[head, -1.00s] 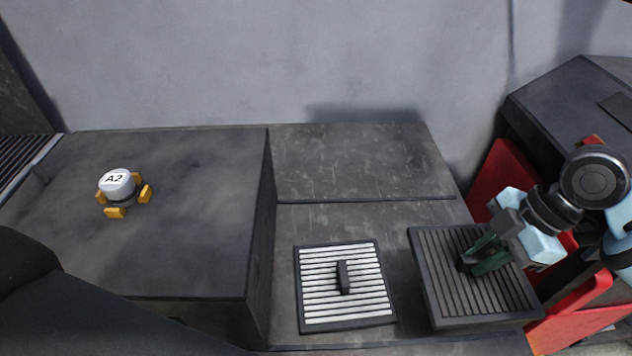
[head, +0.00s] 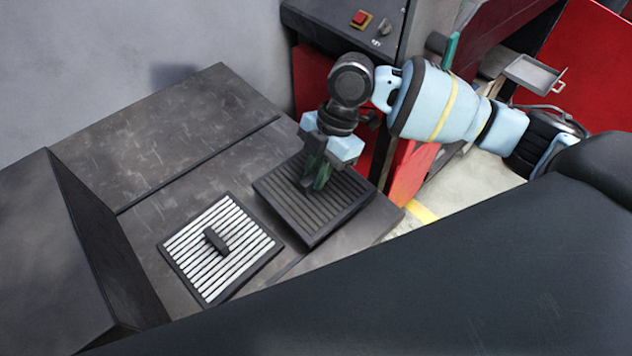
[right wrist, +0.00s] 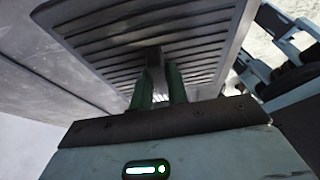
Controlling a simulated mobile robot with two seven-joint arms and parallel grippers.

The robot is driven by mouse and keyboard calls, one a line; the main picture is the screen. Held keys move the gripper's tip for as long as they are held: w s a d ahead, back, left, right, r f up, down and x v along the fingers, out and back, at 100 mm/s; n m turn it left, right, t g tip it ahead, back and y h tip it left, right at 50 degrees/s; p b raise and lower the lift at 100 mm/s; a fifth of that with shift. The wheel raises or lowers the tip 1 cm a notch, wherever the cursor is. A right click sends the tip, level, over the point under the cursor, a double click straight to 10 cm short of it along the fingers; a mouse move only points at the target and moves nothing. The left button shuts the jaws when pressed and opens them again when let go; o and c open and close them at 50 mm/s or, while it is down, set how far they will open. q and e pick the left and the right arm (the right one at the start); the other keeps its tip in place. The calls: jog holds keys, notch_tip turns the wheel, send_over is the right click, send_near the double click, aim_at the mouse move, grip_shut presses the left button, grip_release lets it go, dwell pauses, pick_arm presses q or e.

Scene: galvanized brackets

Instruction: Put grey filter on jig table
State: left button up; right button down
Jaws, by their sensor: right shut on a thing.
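The grey filter (head: 333,214), a flat dark slatted panel, is at the right end of the grey worktop (head: 170,135). It also shows in the right wrist view (right wrist: 200,32). My right gripper (head: 315,178) comes down from above, its green fingers shut on the filter's small raised handle (right wrist: 155,70). I cannot tell whether the filter rests on the worktop or is slightly above it. No surface is marked as the jig table, so I cannot tell which one it is. My left gripper is not in view.
A white slatted filter (head: 232,262) with a dark handle lies left of the grey one. A taller dark block (head: 60,245) stands further left. A dark control box with a red button (head: 361,18) and red panels (head: 412,168) stand behind and right. The worktop's back is clear.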

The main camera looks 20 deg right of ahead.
jog(key=shift+f, duration=1.85)
jog(key=shift+f, duration=0.1)
jog(key=c, duration=1.4)
grip_release()
jog(key=shift+o, duration=0.2)
jog(key=shift+v, duration=3.85)
